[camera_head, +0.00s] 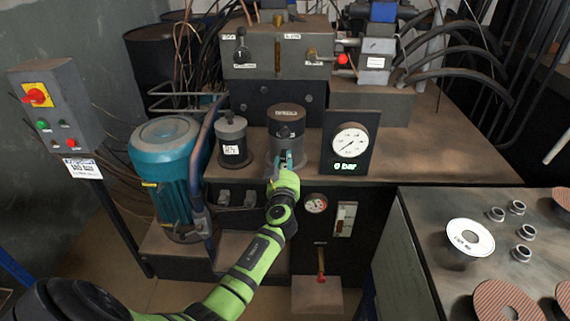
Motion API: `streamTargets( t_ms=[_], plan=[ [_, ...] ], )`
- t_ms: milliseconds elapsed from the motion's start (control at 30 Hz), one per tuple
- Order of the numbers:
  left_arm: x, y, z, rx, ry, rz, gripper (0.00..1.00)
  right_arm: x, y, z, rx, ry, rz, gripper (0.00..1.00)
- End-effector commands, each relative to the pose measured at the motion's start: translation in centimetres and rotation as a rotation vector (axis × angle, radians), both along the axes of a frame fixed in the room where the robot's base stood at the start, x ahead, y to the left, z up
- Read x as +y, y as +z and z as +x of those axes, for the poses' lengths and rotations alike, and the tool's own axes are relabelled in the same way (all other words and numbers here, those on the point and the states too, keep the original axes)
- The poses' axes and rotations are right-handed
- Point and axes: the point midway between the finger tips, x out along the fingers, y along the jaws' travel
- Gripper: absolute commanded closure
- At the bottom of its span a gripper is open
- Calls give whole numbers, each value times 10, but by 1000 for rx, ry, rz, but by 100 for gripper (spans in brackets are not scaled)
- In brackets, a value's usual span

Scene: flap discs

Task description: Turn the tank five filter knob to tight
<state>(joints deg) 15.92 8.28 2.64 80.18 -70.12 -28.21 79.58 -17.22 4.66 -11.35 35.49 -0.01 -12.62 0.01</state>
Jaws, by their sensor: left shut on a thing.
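A dark grey cylindrical filter housing (286,115) with a small label stands on the bench beside the gauge. A small black knob (285,131) shows on its front. My left gripper (287,156), on a green arm from the bottom left, is at the front of this housing, just at the lower side of the knob. Its fingers are shut on the filter knob, and they hide part of the housing front. The knob's pointer and any tight mark are too small to read. My right gripper is not in view.
A dial gauge (350,141) reading "0 bar" stands right of the housing. A smaller labelled canister (232,140) and a teal motor (166,152) stand left. A valve block (277,52) is behind. A side table (420,215) holds discs and rings.

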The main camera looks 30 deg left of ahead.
Motion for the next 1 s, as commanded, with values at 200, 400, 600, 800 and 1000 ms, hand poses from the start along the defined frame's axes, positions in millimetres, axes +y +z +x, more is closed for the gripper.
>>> streamTargets(
  t_ms=[200,400,600,800,1000],
  plan=[
    [1,1,1,78,2,140,100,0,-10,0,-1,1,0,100],
    [1,3,1,174,3,299,100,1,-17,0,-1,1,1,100],
    [1,4,1,273,2,463,100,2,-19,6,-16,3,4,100],
    [0,5,2,372,2,627,100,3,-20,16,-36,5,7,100],
    [0,6,2,472,4,789,100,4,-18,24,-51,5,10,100]
  ],
)
